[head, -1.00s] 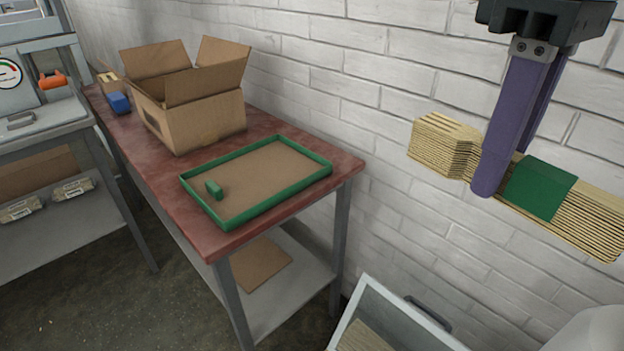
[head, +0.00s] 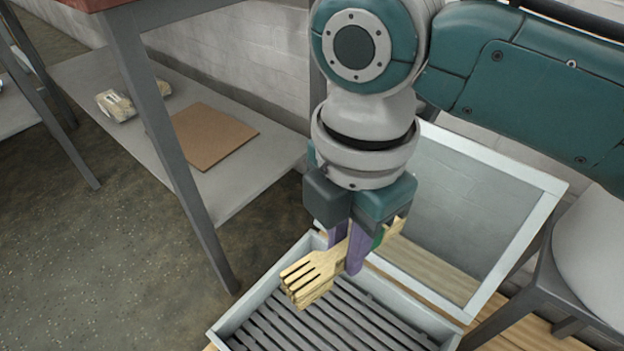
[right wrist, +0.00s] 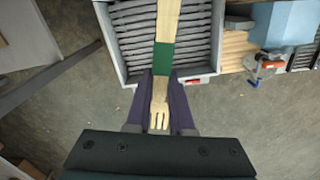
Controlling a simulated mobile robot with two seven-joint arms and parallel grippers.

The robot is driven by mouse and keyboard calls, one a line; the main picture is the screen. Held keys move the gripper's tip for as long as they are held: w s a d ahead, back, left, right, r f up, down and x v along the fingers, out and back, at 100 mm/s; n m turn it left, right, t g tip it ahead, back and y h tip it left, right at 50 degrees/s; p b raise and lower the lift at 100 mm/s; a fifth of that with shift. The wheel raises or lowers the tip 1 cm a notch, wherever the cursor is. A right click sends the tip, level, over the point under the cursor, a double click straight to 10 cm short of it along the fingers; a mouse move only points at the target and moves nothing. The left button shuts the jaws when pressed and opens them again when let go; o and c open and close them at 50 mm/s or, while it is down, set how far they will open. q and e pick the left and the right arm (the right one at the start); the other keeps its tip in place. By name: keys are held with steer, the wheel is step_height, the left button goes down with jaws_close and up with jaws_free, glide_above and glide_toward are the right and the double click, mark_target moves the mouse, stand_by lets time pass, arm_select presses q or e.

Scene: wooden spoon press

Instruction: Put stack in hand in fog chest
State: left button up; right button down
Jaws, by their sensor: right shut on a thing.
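A stack of wooden forks (head: 317,272) with a green band is held in my right gripper (head: 345,258), with its purple fingers shut on it. The stack also shows in the right wrist view (right wrist: 160,100), its tines toward the wrist and its green band (right wrist: 164,58) just beyond the fingers. The fog chest (head: 240,312) is an open light grey box with dark slats (head: 330,325) on its floor. Its glazed lid (head: 510,175) stands raised. The stack is over the chest opening; its exact height above the slats is hard to tell. My left gripper is not in view.
A workbench with a grey lower shelf (head: 235,185) stands left of the chest, bearing a brown board (head: 210,136) and a wrapped bundle (head: 115,106). Wooden planks (head: 570,338) lie beside the chest. A grey stand (head: 535,285) is at the right. Floor at left is clear.

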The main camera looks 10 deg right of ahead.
step_height(320, 180, down, 9)
steer(key=s+n+b, duration=0.2)
steer(key=n+b, duration=0.1)
steer(key=b, duration=1.2)
glide_above(331, 350)
step_height(331, 350, down, 15)
steer(key=shift+r, duration=0.1)
step_height(331, 350, down, 5)
steer(key=b, duration=0.4)
steer(key=shift+f+b, duration=0.2)
steer(key=shift+b, duration=0.15)
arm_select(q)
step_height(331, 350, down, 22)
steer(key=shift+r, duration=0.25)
arm_select(e)
steer(key=shift+r, duration=0.15)
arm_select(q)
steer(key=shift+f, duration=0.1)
arm_select(e)
steer(key=c, duration=0.8)
jaws_free()
